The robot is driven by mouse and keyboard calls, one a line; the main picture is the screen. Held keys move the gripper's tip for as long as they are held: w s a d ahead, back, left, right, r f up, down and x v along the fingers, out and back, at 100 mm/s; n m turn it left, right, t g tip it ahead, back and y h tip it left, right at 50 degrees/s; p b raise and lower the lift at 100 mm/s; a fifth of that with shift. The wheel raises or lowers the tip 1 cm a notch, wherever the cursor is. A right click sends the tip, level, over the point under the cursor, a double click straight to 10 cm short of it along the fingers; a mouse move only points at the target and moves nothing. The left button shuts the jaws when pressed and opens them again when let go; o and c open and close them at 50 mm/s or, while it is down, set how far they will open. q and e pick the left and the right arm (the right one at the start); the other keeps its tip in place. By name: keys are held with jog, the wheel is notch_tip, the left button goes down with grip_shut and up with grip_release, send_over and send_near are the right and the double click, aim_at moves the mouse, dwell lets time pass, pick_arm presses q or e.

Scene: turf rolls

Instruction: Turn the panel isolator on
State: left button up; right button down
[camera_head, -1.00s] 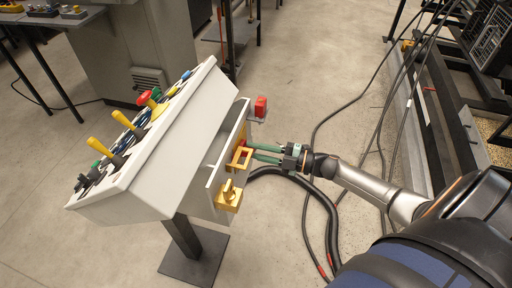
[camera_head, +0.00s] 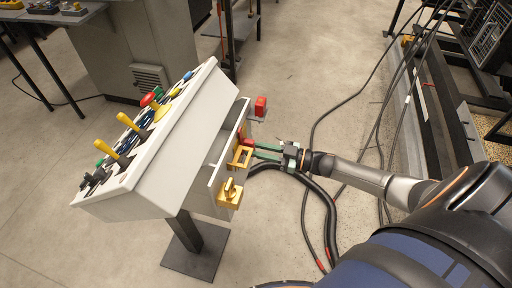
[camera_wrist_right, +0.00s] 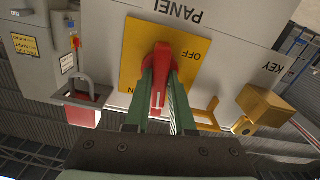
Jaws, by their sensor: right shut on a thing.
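The panel isolator is a red handle (camera_wrist_right: 160,75) on a yellow plate (camera_wrist_right: 135,50) marked OFF and ON, seen upside down in the right wrist view. The handle's long part lies nearly upright in that picture, beside the OFF word and with ON at lower left. My right gripper (camera_wrist_right: 160,90) is shut on the handle, one green finger on each side. In the head view this gripper (camera_head: 256,150) reaches the console's side from the right, and the handle is small there. My left gripper is not in view.
A yellow bracket (camera_head: 242,157) and a yellow padlock-like block (camera_head: 230,194) sit near the isolator. A red padlock (camera_wrist_right: 83,112) hangs on the other side. The grey console (camera_head: 160,160) carries levers and buttons on top. Black cables (camera_head: 325,205) lie on the floor.

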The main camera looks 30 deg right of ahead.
jog(key=shift+m, duration=0.9)
jog(key=c, duration=0.8)
grip_release()
jog(key=shift+o, duration=0.2)
jog(key=v, duration=1.2)
jog(key=shift+s+b, duration=0.25)
jog(key=shift+b, duration=0.05)
jog(key=s+a+f+m+g+h+p, duration=0.1)
jog(key=s+a+f+m+g+h, duration=0.1)
jog(key=a, duration=0.8)
jog(key=s+a+f+m+g+h+p, duration=0.1)
jog(key=s+a+f+m+g+h, duration=0.1)
jog(key=s+a+f+m+h, duration=0.2)
jog(key=s+a+f+h, duration=0.3)
jog(key=a+f, duration=0.1)
jog(key=a, duration=0.2)
jog(key=shift+s+a, duration=0.2)
jog(key=shift+s, duration=0.1)
